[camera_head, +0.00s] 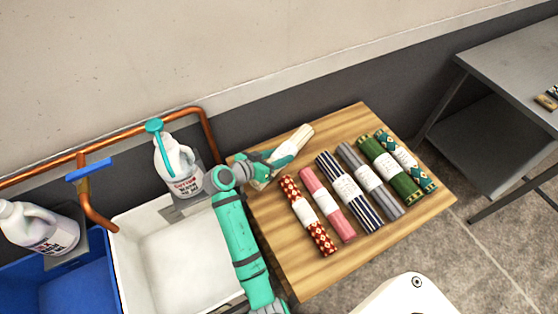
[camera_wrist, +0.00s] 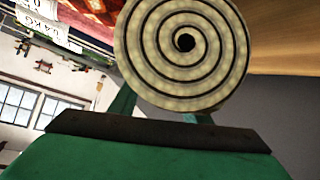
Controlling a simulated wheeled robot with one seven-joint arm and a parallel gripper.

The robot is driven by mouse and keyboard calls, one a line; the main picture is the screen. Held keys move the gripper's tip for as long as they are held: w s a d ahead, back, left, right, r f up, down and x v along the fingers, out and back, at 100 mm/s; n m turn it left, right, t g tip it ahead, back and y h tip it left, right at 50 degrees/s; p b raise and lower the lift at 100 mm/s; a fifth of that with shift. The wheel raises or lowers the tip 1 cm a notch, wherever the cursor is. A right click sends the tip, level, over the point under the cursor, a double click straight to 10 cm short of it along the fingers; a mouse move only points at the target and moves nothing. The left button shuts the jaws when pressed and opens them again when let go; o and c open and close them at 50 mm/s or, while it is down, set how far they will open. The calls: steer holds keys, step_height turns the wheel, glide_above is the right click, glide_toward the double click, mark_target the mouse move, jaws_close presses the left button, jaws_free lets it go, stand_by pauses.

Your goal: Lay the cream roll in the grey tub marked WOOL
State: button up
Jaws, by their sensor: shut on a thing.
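The cream roll (camera_head: 303,133) is at the back left of the wooden table, lying slantwise. Its spiral end (camera_wrist: 158,75) fills the top of the wrist view. My teal gripper (camera_head: 283,154) is shut on the roll around its middle, hiding part of it. In the wrist view the fingers rise to either side under the roll's end. I cannot tell whether the roll touches the table. No grey tub marked WOOL shows in either view.
Several patterned rolls lie side by side on the table (camera_head: 275,262), including a red one (camera_head: 292,190) near my gripper. A white tub (camera_head: 120,262) and a blue tub (camera_head: 75,292) stand left. A white jug (camera_head: 181,160) and copper pipe (camera_head: 208,130) stand behind.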

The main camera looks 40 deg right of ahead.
steer(key=shift+w+d+f, duration=0.1)
steer(key=shift+d+f, duration=0.05)
steer(key=shift+w+f, duration=0.1)
steer(key=shift+f, duration=1.6)
steer(key=o, duration=1.3)
steer(key=shift+f, duration=0.1)
